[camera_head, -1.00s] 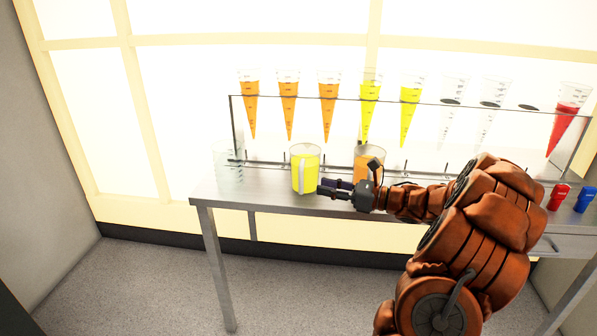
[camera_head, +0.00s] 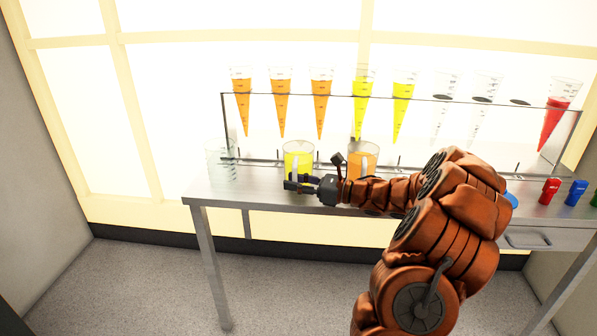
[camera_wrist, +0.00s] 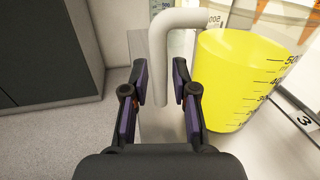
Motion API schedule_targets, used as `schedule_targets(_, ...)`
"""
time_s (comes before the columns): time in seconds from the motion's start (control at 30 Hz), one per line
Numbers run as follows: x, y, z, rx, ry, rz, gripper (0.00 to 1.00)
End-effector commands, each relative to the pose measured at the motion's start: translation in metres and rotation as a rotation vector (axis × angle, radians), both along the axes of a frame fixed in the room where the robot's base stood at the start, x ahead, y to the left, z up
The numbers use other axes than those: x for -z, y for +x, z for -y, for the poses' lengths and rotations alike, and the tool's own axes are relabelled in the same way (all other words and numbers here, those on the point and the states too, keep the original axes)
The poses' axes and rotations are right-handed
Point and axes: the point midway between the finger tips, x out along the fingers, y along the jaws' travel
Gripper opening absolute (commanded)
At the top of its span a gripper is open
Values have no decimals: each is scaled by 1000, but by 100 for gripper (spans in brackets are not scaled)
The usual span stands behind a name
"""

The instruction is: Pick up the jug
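The yellow jug (camera_head: 298,165) is a clear beaker of yellow liquid standing upright on the metal table, left of an orange jug (camera_head: 362,161). In the wrist view the yellow jug (camera_wrist: 240,80) fills the right side, with a pale grey handle (camera_wrist: 160,60) on its left. My gripper (camera_head: 291,182) is in front of the yellow jug in the head view and hides part of it. In the wrist view my gripper (camera_wrist: 159,78) is open, with the handle's upright part between its two fingers. Firm contact is not visible.
A clear rack (camera_head: 390,98) of cones with orange, yellow and red liquid stands behind the jugs. An empty clear jug (camera_head: 222,165) is at the table's left end. Red (camera_head: 550,190) and blue (camera_head: 576,192) small items lie at the right.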

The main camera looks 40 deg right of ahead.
Motion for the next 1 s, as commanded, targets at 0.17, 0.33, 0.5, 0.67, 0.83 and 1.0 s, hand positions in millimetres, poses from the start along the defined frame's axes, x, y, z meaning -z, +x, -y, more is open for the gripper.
schedule_targets(0.17, 0, 2, -2, 0, 0, 0, 27)
schedule_targets(0.33, 0, 2, -1, 0, 0, 0, 21)
schedule_targets(0.5, 0, 2, -1, 0, 0, 0, 3)
schedule_targets(0.67, 0, 1, -1, -1, 0, 0, 0)
schedule_targets(0.83, 0, 1, -1, -1, 0, 0, 0)
schedule_targets(1.0, 0, 1, -1, -1, 0, 0, 0)
